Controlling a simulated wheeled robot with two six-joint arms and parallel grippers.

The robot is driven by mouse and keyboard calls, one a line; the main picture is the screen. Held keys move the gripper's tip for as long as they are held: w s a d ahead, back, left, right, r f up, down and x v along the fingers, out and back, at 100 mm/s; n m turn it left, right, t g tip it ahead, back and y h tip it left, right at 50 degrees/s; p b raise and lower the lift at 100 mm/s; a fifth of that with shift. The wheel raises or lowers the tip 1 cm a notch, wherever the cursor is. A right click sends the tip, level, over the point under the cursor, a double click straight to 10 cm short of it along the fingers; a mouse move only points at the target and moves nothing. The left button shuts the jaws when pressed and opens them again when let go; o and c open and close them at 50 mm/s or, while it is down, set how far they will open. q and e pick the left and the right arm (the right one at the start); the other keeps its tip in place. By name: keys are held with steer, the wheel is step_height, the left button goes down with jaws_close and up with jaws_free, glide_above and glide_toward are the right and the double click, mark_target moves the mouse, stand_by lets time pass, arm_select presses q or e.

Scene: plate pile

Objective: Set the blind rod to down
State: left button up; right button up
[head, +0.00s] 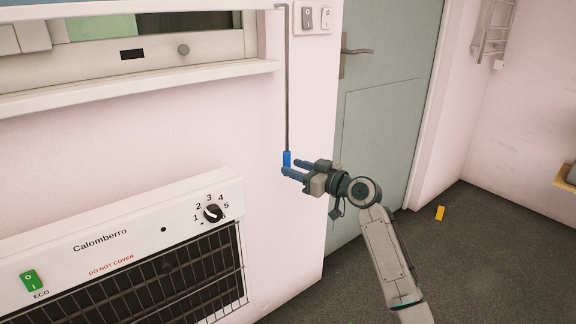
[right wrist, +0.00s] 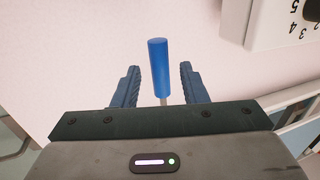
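The blind rod (head: 287,80) is a thin grey rod hanging down the wall at the right end of the window. It ends in a blue handle (head: 287,159). My right gripper (head: 285,172) is at the rod's lower end, by the handle. In the right wrist view the blue handle (right wrist: 158,68) stands between the two spread fingers (right wrist: 158,85), with a gap on each side. My left gripper is not in view.
A white Calomberro heater (head: 120,250) with a dial and green switch is on the wall below the window sill (head: 140,88). A grey-green door (head: 385,110) stands to the right. A yellow object (head: 440,213) lies on the dark floor.

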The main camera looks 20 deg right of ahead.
steer(key=v, duration=0.7)
steer(key=shift+s+d, duration=0.1)
steer(key=shift+s, duration=0.05)
